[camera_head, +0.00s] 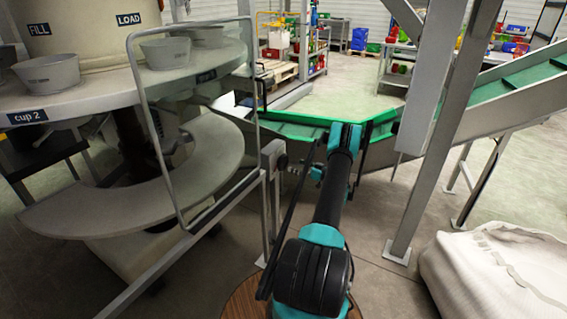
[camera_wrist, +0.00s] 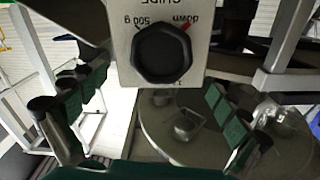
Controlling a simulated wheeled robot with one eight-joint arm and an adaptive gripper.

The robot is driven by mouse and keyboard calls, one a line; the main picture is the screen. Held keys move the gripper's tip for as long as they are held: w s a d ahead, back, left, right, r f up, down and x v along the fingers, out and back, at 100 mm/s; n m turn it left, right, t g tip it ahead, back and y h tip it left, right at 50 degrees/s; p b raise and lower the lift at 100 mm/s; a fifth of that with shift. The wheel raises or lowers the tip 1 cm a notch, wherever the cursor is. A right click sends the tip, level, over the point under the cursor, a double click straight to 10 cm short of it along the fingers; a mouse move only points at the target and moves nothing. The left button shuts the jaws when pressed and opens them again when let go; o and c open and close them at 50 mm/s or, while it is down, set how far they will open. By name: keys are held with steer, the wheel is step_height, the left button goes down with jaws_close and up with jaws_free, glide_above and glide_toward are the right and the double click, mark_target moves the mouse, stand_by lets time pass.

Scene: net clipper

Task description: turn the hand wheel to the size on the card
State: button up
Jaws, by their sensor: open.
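In the wrist view a black round knob (camera_wrist: 163,53) sits on a light plate (camera_wrist: 120,62). The plate's lettering is upside down: "GUIDE", "500 g" and "down", with a red mark beside "down". My gripper (camera_wrist: 158,115) is open, its green-padded fingers spread wide to the left and right below the knob in the picture, with nothing between them. I cannot tell how far the knob is from the fingers. In the head view my arm reaches forward and hides the gripper's fingers.
A round table with cups (camera_head: 166,52) and a clear guard (camera_head: 180,225) stand at left. A green conveyor (camera_head: 380,122) lies ahead, and a grey post (camera_head: 437,140) stands right of my arm. A white sack (camera_head: 495,270) lies at lower right. Some floor between shows clear.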

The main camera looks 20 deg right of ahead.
mark_target(285, 162)
steer(key=x, duration=0.7)
steer(key=shift+w+a, duration=0.15)
steer(key=shift+c, duration=0.2)
steer(key=c, duration=1.1)
